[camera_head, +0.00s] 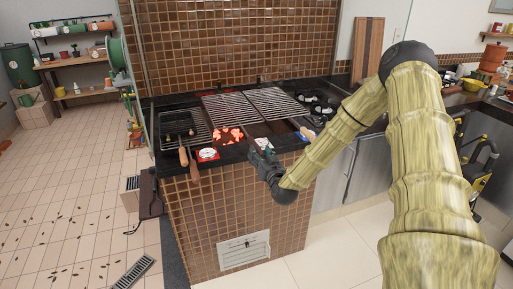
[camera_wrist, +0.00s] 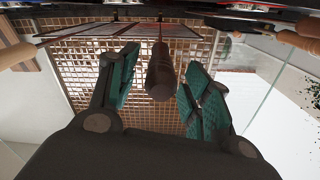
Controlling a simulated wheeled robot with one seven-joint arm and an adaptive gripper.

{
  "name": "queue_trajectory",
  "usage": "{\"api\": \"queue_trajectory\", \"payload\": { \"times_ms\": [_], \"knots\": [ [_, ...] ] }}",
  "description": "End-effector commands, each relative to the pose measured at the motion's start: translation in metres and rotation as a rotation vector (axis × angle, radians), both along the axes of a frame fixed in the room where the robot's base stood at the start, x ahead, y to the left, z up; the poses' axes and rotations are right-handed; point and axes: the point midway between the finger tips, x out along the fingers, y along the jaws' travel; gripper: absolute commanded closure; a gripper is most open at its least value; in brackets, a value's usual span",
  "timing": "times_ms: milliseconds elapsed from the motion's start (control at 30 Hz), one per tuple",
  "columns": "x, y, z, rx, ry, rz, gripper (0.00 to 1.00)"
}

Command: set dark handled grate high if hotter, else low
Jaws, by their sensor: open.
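The dark brown handle (camera_wrist: 160,75) lies between my gripper's two teal-padded fingers (camera_wrist: 161,88) in the wrist view, with a gap on both sides. My gripper (camera_head: 262,163) is open at the front of the grill in the head view and hides what is directly behind it, probably including this handle. Wire grates (camera_head: 262,104) lie over the grill. Glowing red coals (camera_head: 227,135) show at the front. A white dial (camera_head: 207,154) on a red plate sits on the front ledge; its reading is too small to tell. Some red also shows just behind my gripper.
A light wooden handle (camera_head: 183,157) is at the left grate, with a brown handle (camera_head: 195,172) beside it. Another light handle (camera_head: 307,133) is to the right of my gripper. The tiled grill front (camera_head: 215,215) is below. Open floor (camera_head: 60,190) lies left.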

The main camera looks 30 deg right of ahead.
Motion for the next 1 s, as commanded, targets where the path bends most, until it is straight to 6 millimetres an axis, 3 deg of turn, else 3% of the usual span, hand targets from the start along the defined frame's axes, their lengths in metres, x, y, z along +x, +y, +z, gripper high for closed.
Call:
{"api": "queue_trajectory", "payload": {
  "times_ms": [300,667,700,967,1000],
  "knots": [
    [0.033,-0.008,0.001,0.0,0.0,0.0,0.51],
    [0.038,-0.009,-0.001,0.001,0.001,0.0,0.51],
    [0.038,-0.009,-0.001,0.001,0.001,0.0,0.53],
    [0.038,-0.009,0.0,0.001,0.001,-0.001,1.0],
    [0.038,-0.009,-0.001,0.001,0.001,-0.001,1.0]
  ]
}}
